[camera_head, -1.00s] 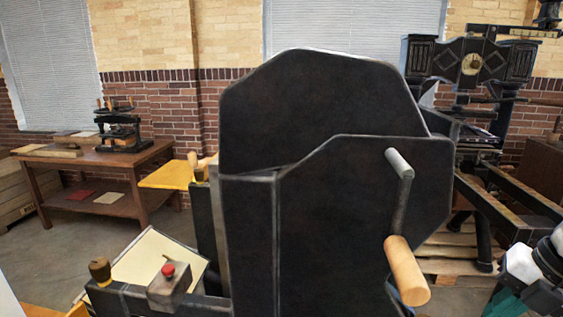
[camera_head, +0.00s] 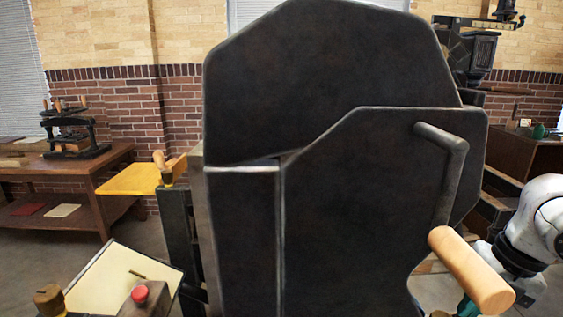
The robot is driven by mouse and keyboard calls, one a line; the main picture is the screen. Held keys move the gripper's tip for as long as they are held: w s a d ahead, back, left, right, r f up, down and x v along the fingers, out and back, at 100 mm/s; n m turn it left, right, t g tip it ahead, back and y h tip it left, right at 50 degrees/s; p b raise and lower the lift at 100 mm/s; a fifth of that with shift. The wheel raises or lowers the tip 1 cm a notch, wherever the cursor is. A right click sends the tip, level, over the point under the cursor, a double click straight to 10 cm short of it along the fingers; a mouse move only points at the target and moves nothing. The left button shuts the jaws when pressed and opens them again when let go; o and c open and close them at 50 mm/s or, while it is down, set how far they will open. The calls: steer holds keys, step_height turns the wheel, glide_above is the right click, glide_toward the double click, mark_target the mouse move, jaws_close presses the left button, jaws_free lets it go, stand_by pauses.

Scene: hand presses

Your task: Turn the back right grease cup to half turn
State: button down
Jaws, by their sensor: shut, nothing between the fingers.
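I cannot make out the back right grease cup for certain. A large black press body (camera_head: 350,190) fills the middle of the head view and hides what lies behind it. A brownish knob (camera_head: 48,298) stands at the lower left, and a small box with a red button (camera_head: 140,294) is to its right. My white arm (camera_head: 540,220) comes in at the right edge, beside the press's wooden crank handle (camera_head: 470,270). My gripper's fingertips cannot be made out; a scrap of teal shows under the handle at the bottom.
A yellow board (camera_head: 130,180) and a pale sheet on a tilted bed (camera_head: 115,275) are left of the press. A wooden table (camera_head: 110,165) with a small black press (camera_head: 72,130) stands at the back left. Another press (camera_head: 470,55) stands at the back right.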

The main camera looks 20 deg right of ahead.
step_height(320, 180, down, 2)
steer(key=shift+b, duration=0.35)
steer(key=shift+a, duration=0.15)
stand_by(0.4)
steer(key=shift+s+a, duration=0.55)
steer(key=shift+s, duration=0.1)
steer(key=shift+s+a, duration=0.3)
steer(key=shift+a, duration=0.15)
stand_by(0.6)
step_height(320, 180, up, 6)
steer(key=p, duration=0.4)
steer(key=shift+s+d+p, duration=0.2)
steer(key=shift+s+p, duration=0.1)
steer(key=shift+s, duration=0.05)
